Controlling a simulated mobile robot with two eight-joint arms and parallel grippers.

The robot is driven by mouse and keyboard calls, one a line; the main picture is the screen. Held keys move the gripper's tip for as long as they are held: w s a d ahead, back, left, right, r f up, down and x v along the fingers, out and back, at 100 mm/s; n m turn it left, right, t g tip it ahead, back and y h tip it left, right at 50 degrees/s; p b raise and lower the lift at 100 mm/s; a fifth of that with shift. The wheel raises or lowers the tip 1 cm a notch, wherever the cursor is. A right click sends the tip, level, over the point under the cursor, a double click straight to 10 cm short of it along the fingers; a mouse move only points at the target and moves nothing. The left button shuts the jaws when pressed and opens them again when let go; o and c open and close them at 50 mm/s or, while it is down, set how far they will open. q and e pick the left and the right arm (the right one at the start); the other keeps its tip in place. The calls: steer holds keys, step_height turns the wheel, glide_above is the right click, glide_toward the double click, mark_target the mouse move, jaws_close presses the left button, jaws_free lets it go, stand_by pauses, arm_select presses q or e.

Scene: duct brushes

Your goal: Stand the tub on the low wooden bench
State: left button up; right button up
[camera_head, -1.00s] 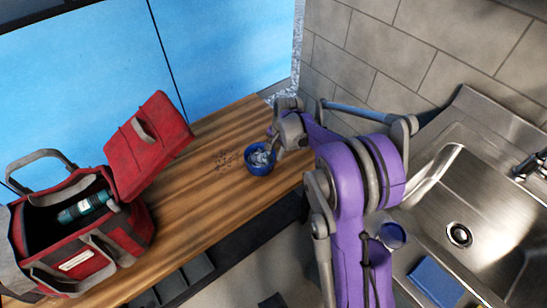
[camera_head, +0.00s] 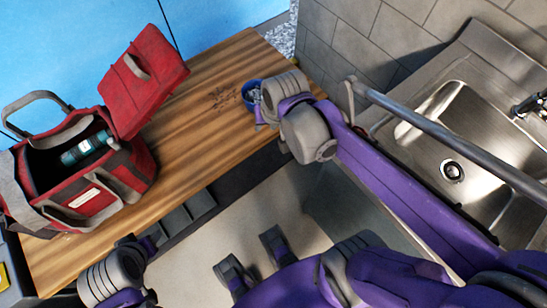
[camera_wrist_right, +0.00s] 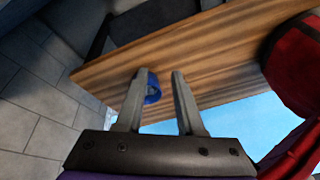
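The small blue tub (camera_head: 250,92) stands on the wooden bench (camera_head: 190,170), near its right end, with grey bits inside. My right arm covers part of it in the head view. In the right wrist view the tub (camera_wrist_right: 153,88) is below and partly behind the left finger. In the head view the right gripper (camera_head: 262,114) is mostly hidden. My left gripper cannot be seen.
An open red tool bag (camera_head: 95,170) holding a teal item (camera_head: 86,148) stands at the bench's left. A steel sink (camera_head: 455,145) is at the right, and blue panels (camera_head: 75,55) rise behind. The bench's middle is clear.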

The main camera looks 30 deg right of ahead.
steer(key=s+a+f+n, duration=0.1)
steer(key=s+n, duration=0.1)
steer(key=s, duration=0.2)
steer(key=s+a+f+n+t, duration=0.1)
steer(key=s+a+f+n, duration=0.1)
steer(key=s, duration=0.2)
steer(key=shift+s+a+n, duration=0.3)
steer(key=shift+s, duration=0.1)
stand_by(0.7)
